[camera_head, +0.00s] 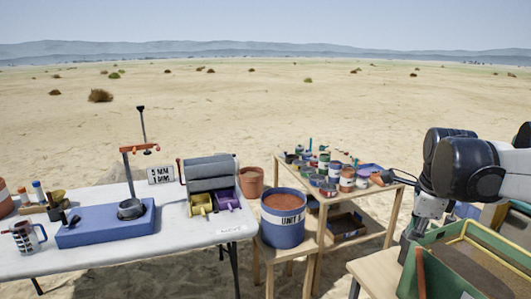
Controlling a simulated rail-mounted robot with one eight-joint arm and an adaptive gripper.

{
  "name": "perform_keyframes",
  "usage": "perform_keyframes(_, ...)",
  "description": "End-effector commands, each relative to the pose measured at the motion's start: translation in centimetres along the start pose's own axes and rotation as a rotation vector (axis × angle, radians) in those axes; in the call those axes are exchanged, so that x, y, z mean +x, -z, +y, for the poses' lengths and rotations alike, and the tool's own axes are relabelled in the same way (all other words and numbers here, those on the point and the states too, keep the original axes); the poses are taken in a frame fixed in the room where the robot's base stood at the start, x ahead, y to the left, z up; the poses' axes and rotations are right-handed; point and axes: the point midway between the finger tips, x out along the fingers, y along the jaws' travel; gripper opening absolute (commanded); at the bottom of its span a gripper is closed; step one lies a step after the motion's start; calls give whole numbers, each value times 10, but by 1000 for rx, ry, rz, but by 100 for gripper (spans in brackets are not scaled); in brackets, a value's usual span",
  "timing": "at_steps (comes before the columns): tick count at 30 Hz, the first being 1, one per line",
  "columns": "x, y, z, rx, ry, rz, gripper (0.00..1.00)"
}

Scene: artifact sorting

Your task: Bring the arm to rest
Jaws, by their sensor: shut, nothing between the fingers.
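My arm comes in from the right edge, with its dark and pale links raised beside the wooden stand. My gripper (412,238) hangs below the dark joint, small in this view, with its fingers pointing down near the green tray. It is shut and holds nothing. Its fingertips are hard to make out against the things behind them.
A green tray (408,284) sits close on the right. A wooden stand (390,220) holds several paint pots. A blue bucket (283,235) stands left of it. A white table (185,247) at left carries a blue block (85,233) and a grey machine (208,172).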

Motion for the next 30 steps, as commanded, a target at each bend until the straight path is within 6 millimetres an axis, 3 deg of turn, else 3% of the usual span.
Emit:
perform_keyframes(9,-25,-38,84,-724,140,-13,0)
perform_keyframes(21,-25,-62,184,-1607,336,81,0)
perform_keyframes(25,-20,-65,206,-1813,384,125,0)
perform_keyframes(30,-16,-67,219,-1952,416,162,0)
